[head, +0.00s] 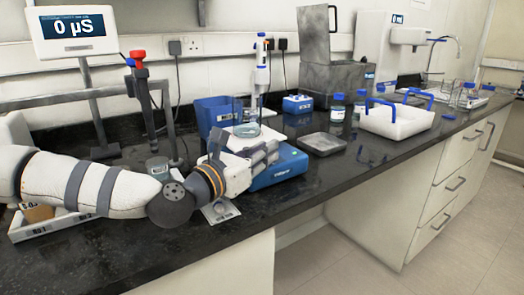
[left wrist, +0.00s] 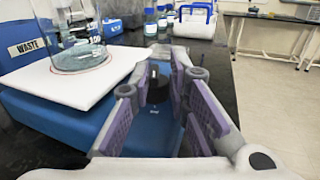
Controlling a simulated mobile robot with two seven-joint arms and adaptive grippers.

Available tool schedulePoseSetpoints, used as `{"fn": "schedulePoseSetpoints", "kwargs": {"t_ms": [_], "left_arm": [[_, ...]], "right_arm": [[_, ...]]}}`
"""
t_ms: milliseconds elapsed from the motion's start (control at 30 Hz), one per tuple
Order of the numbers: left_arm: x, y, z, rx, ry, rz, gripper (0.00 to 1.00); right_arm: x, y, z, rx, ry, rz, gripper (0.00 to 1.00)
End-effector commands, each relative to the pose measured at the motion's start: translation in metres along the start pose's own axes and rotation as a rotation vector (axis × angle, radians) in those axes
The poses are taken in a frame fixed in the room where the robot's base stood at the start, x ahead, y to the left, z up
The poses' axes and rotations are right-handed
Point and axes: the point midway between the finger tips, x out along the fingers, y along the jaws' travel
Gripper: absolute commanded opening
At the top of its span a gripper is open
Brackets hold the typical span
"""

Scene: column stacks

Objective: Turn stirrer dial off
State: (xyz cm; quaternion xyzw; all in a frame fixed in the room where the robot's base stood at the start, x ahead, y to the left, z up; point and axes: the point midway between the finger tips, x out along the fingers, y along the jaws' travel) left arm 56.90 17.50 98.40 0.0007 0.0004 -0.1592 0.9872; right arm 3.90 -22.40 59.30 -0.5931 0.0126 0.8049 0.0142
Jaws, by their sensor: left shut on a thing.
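The stirrer (head: 285,170) is a blue unit with a white top plate on the black bench, and its blue body fills the left of the left wrist view (left wrist: 50,130). A glass beaker (head: 246,122) with some clear liquid stands on the plate. My left gripper (head: 270,152) reaches over the stirrer's front side. In the left wrist view its purple-padded fingers (left wrist: 160,82) are shut on the black stirrer dial (left wrist: 158,88). The gripper hides the dial in the head view. The dial's marks cannot be read. My right gripper is not in view.
A blue waste bin (head: 213,112) stands behind the stirrer, and a pipette on a stand (head: 262,65) is close by. A grey square plate (head: 323,143) and a white carrier with blue handles (head: 398,120) lie to the right. A conductivity display (head: 72,32) is at left.

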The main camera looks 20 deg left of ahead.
Motion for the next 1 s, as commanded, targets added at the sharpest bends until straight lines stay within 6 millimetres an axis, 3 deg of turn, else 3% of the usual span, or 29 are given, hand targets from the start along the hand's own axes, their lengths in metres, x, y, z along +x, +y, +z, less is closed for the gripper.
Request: {"fn": "schedulePoseSetpoints", "kwargs": {"t_ms": [33, 667, 1000], "left_arm": [[0.000, 0.006, 0.000, 0.002, -0.003, 0.018, 0.00], [0.001, 0.006, 0.001, 0.003, -0.003, 0.102, 0.00], [0.002, -0.003, 0.000, 0.004, 0.001, 0.369, 0.00]], "right_arm": [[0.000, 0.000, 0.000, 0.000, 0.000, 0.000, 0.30], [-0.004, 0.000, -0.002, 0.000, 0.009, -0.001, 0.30], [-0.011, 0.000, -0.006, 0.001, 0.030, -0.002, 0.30]]}}
